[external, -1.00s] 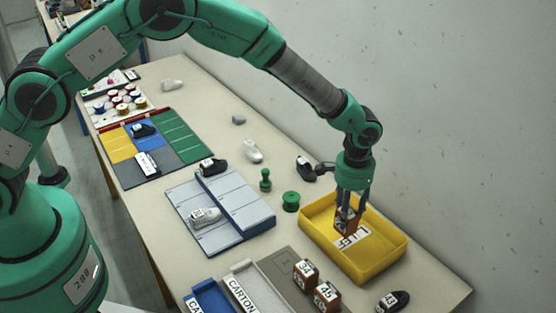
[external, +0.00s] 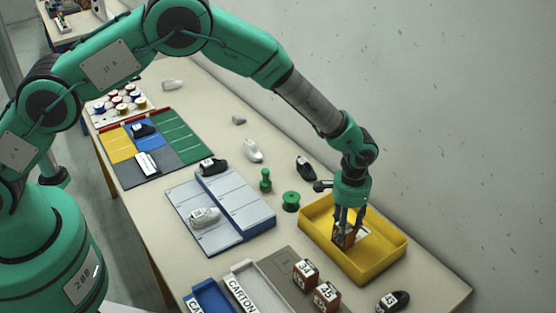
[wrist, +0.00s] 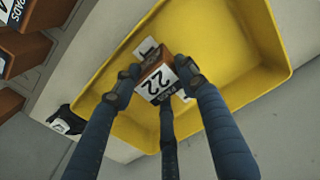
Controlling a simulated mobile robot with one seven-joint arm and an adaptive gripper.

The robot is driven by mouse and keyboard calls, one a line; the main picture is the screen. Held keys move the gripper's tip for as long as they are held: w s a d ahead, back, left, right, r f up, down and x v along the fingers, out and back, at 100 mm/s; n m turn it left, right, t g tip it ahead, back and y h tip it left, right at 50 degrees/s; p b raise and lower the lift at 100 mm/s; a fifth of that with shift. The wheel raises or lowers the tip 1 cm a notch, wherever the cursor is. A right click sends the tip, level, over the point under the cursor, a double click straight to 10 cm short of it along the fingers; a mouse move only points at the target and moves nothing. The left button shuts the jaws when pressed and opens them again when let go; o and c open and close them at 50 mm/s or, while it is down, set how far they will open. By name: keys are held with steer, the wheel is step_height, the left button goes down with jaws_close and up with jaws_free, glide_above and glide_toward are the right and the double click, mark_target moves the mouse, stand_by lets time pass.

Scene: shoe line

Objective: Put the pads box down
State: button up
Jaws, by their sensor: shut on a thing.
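The pads box is a small brown box (external: 343,240) with a white label; the wrist view shows it (wrist: 155,69) with "22" and "PADS" on the label. My gripper (external: 348,230) is shut on it from above, with fingers on both sides in the wrist view (wrist: 162,78). The box is inside the walls of the yellow tray (external: 380,271), over its floor and partly covering the tray's white label (wrist: 146,47). I cannot tell whether the box touches the floor.
Two similar brown boxes (external: 305,272) stand on a grey-brown board left of the tray. A black shoe (external: 393,301) lies in front of the tray. The tray's right part (wrist: 245,50) is bare.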

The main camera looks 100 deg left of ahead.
steer(key=shift+f, duration=0.2)
steer(key=o, duration=1.2)
steer(key=shift+r, duration=0.1)
step_height(320, 180, up, 12)
steer(key=shift+r, duration=0.1)
stand_by(0.8)
